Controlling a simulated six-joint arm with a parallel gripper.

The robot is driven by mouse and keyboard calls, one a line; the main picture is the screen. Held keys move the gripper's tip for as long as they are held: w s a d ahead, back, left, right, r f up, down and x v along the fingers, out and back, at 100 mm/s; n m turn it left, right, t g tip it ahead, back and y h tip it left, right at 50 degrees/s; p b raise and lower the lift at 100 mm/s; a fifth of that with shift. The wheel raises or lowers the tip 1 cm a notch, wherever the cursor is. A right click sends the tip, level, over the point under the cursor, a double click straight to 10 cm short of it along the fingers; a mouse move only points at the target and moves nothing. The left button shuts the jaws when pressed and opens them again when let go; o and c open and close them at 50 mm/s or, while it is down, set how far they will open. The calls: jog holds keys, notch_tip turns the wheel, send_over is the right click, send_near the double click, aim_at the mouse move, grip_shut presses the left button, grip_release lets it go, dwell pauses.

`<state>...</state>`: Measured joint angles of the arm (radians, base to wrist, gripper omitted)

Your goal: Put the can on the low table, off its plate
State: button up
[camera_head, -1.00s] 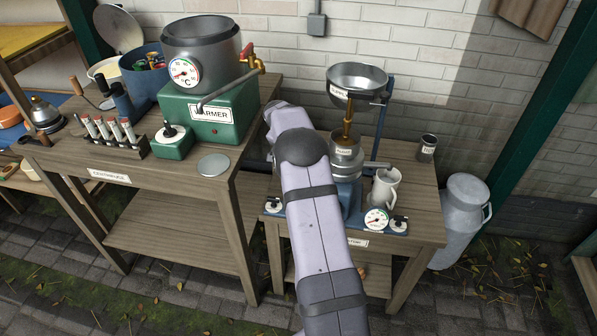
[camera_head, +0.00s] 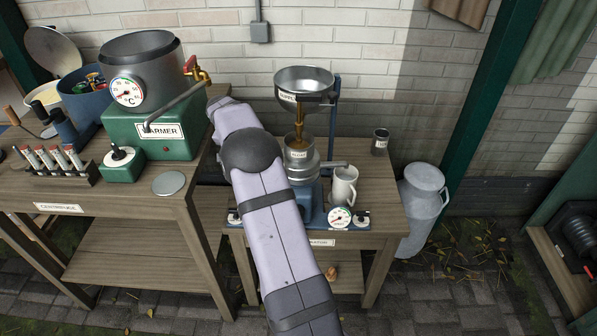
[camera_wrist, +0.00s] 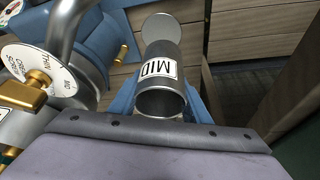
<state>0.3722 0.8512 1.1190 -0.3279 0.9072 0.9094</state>
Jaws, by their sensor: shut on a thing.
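A grey metal can (camera_wrist: 160,82) with a "MID" label is in my gripper (camera_wrist: 163,95) in the wrist view. Blue finger parts show on both sides of it, and its open mouth faces the camera. A round grey plate (camera_wrist: 161,27) shows just beyond the can. In the head view my gripper and this can are hidden behind my arm. The low table (camera_head: 375,195) is at the right, with a separator (camera_head: 300,165) on it. A grey round plate (camera_head: 168,183) lies on the higher table at the left.
A white jug (camera_head: 344,186) and a dark labelled cup (camera_head: 380,142) stand on the low table. A dial with a brass knob (camera_wrist: 25,93) and a steel pipe (camera_wrist: 68,20) are close to the can's left. A milk churn (camera_head: 422,205) stands on the floor at the right.

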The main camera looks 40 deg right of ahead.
jog(key=s+a+r+n+t+y, duration=0.1)
jog(key=s+a+r+n, duration=0.3)
jog(key=a, duration=0.5)
jog(key=s+a+r+n+t+y, duration=0.1)
jog(key=s+a+r+n, duration=0.1)
jog(key=s+a+n, duration=0.5)
jog(key=m+g+h+p, duration=0.2)
jog(key=m+g+h, duration=0.15)
jog(key=m, duration=1.25)
send_over(401, 215)
jog(key=a, duration=0.2)
notch_tip(401, 215, down, 7)
jog(key=shift+g+y, duration=0.25)
jog(key=shift+y, duration=0.2)
jog(key=shift+a+f, duration=0.2)
jog(key=shift+f, duration=4.7)
jog(key=shift+f, duration=0.15)
jog(key=shift+f+b, duration=0.1)
jog(key=shift+b, duration=0.2)
jog(key=o, duration=1.1)
